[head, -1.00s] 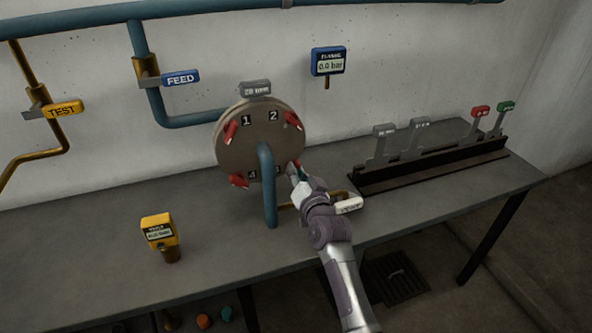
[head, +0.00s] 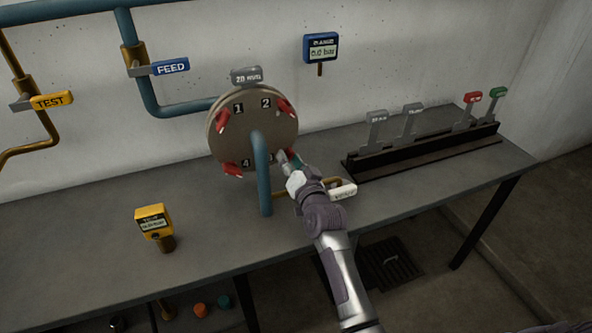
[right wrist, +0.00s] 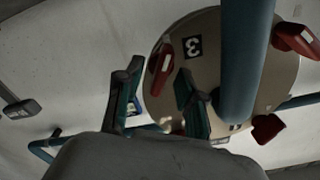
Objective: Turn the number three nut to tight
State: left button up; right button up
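The round flange (head: 232,140) stands on the bench with red-handled nuts by the numbers 1 to 4. The number three label (right wrist: 193,46) shows upside down in the right wrist view. The red number three nut handle (right wrist: 161,62) is beside it, tilted. My right gripper (head: 287,158) is at the flange's lower right, in front of the number three nut, and mostly hides it in the head view. In the right wrist view, its fingers (right wrist: 157,95) are apart, with the red handle showing between and beyond their tips. I cannot tell whether they touch it. My left gripper is out of view.
A blue pipe (head: 262,175) rises in front of the flange, close to my right gripper. A white-tagged handle (head: 342,190) lies beside my right wrist. A yellow gauge (head: 154,222) stands at left, a lever rack (head: 420,152) at right.

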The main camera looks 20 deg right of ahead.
jog(key=s, duration=1.1)
jog(key=shift+s+d, duration=0.15)
jog(key=shift+s, duration=0.1)
